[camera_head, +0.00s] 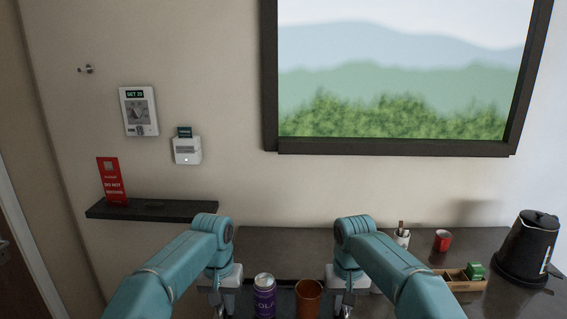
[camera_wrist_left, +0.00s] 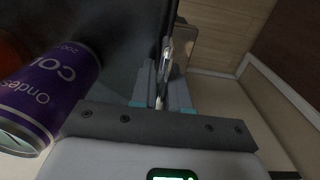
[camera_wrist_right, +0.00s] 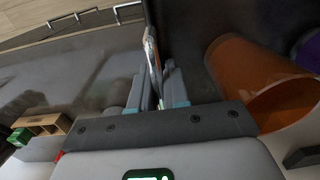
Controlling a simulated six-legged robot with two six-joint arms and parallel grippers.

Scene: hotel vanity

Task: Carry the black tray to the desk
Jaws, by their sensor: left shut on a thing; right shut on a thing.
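The black tray (camera_head: 286,292) shows in part between my two grippers at the bottom of the head view. A purple can (camera_head: 265,298) and an orange cup (camera_head: 308,299) stand upright on it. My left gripper (camera_head: 222,303) is shut on the tray's left side, as the left wrist view shows, with the can (camera_wrist_left: 52,92) close by. My right gripper (camera_head: 345,303) is shut on its right side, with the cup (camera_wrist_right: 258,78) beside it. The dark desk (camera_head: 285,243) lies beyond the tray against the wall. I cannot tell whether the tray touches it.
On the desk's right are a white holder (camera_head: 402,238), a red cup (camera_head: 442,241), a wooden box (camera_head: 462,284) with a green item (camera_head: 476,271), and a black kettle (camera_head: 528,248). A wall shelf (camera_head: 150,210) is at left. The desk's back middle is clear.

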